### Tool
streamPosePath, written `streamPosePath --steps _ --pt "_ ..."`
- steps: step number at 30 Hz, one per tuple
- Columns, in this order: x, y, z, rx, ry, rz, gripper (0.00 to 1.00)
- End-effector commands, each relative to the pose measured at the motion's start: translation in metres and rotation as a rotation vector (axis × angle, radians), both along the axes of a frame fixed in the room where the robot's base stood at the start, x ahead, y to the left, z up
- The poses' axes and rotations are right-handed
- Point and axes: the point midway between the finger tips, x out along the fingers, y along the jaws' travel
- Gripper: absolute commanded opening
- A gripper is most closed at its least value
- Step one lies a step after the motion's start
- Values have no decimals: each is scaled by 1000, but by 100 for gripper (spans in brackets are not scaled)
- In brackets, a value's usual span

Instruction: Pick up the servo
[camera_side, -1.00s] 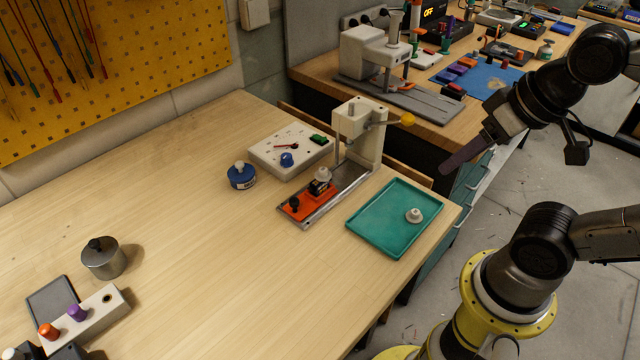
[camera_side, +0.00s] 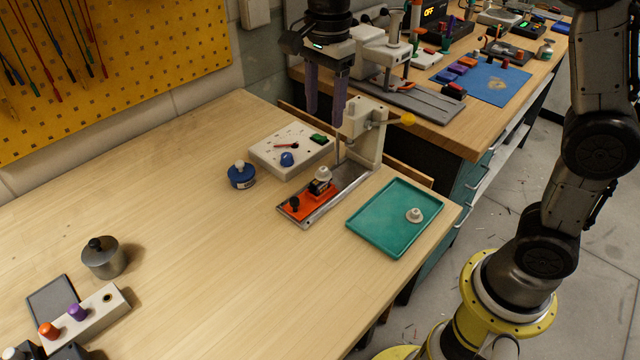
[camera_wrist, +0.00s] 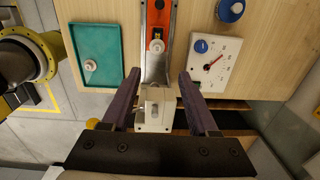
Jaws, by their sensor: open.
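The servo (camera_side: 318,187) appears to be the small dark block with a white round top, seated on the orange fixture (camera_side: 291,208) of a metal rail. In the wrist view the servo (camera_wrist: 157,46) shows from above, with its white top in the orange strip. My gripper (camera_side: 324,118) is open and empty, pointing down. In the side view it hangs above and behind the bench press, up the picture from the servo. In the wrist view my gripper (camera_wrist: 159,73) has its two purple fingers either side of the press head, with the servo beyond the tips.
The white press (camera_side: 365,135) stands at the rail's far end, close to my fingers. A white meter box (camera_side: 268,152) and a blue container (camera_side: 241,180) are left of the rail. A teal tray (camera_side: 385,238) with a white knobbed piece (camera_side: 414,215) is to its right.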

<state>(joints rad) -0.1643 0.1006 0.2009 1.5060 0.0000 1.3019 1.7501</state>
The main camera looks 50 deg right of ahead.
Motion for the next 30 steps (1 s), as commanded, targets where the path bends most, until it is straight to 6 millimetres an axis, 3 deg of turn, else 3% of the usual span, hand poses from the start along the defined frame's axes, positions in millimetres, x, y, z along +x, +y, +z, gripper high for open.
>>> streamPosePath --steps 8,15,25,30 --pt "0 5 -37 -7 38 15 60" --pt "0 5 -81 -6 37 15 60" --pt "-1 5 -108 -6 35 15 60" --pt "-3 6 -133 -6 36 15 60"
